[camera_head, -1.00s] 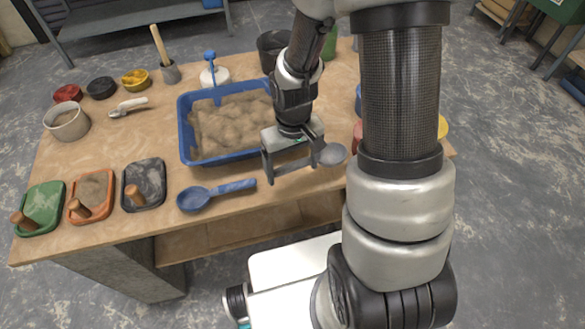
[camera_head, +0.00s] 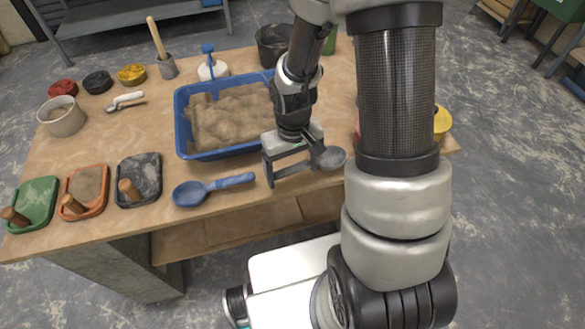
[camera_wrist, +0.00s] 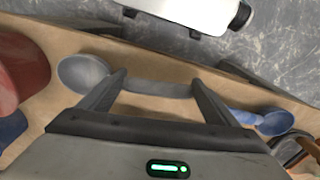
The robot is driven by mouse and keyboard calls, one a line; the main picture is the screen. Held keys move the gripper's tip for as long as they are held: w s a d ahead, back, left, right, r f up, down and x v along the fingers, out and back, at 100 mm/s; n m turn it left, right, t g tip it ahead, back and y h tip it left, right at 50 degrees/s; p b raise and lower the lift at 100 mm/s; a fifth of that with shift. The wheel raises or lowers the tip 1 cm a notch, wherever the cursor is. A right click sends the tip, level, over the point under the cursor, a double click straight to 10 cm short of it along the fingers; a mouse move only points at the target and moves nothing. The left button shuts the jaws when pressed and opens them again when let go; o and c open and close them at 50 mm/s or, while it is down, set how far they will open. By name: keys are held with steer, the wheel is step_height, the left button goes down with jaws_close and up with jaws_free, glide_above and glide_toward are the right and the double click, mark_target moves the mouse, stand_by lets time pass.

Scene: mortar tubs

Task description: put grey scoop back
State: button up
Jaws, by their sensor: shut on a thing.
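The grey scoop (camera_head: 331,157) is at my gripper (camera_head: 294,174), near the front edge of the table, right of the blue tub (camera_head: 180,125). My gripper is shut on the scoop's handle, which spans between the two widely spaced fingers. The bowl sticks out to the right in the head view. In the wrist view the scoop's bowl (camera_wrist: 83,72) is on the left, and its handle runs across between the fingertips of my gripper (camera_wrist: 160,88). I cannot tell whether the scoop touches the table.
A blue scoop (camera_head: 190,194) lies at the table's front edge, left of my gripper. The tub holds a sandy heap. Green, orange and black floats (camera_head: 138,180) lie at the left front. My arm hides part of the table's right side, where a yellow thing (camera_head: 442,122) shows.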

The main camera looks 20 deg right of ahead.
steer(key=shift+f+b, duration=0.35)
steer(key=shift+f, duration=0.05)
stand_by(0.4)
steer(key=o, duration=1.7)
step_height(320, 180, up, 18)
steer(key=p, duration=0.3)
steer(key=shift+s+f, duration=0.1)
steer(key=shift+f, duration=0.15)
steer(key=shift+r, duration=0.1)
steer(key=s+r+t+p, duration=0.1)
steer(key=s+r+p, duration=0.1)
steer(key=r, duration=0.5)
steer(key=s+r+m+t+p, duration=0.1)
steer(key=s+r+t+p, duration=0.1)
steer(key=r, duration=0.5)
steer(key=s+r+t+p, duration=0.2)
steer(key=s+r, duration=0.3)
steer(key=r, duration=0.3)
steer(key=shift+s+d+r+m+p, duration=0.15)
steer(key=shift+d+m+p, duration=0.25)
steer(key=shift+p, duration=0.3)
